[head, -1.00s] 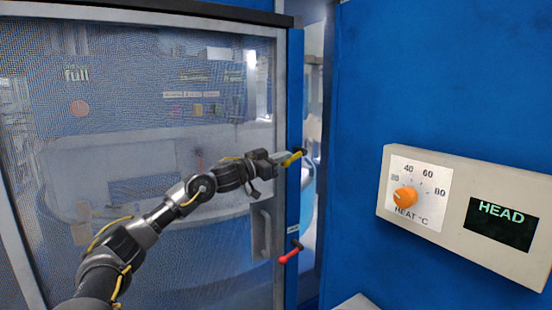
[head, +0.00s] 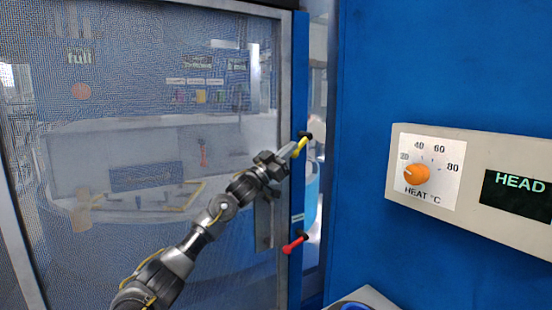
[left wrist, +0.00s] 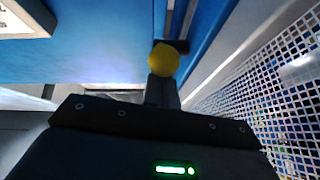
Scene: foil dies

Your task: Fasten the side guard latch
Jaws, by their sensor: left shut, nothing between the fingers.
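The side guard is a grey-framed mesh panel (head: 110,100), standing against a blue post (head: 296,80). A lever with a yellow handle (head: 299,147) and black pivot (head: 306,135) sits high on the post; its handle slants down and left. A lever with a red handle (head: 292,244) sits lower on the post. No readable label tells which is the latch. My left gripper (head: 286,153) is shut and empty at the yellow handle. In the left wrist view the yellow ball end (left wrist: 163,59) is just past the fingertips (left wrist: 162,84); contact is unclear. My right gripper is not in view.
A blue wall (head: 440,60) stands to the right, with a beige control box (head: 405,205) carrying an orange heat dial (head: 416,173) and a HEAD display (head: 515,194). A narrow gap opens between post and wall. A grey door handle (head: 263,225) is on the panel's frame.

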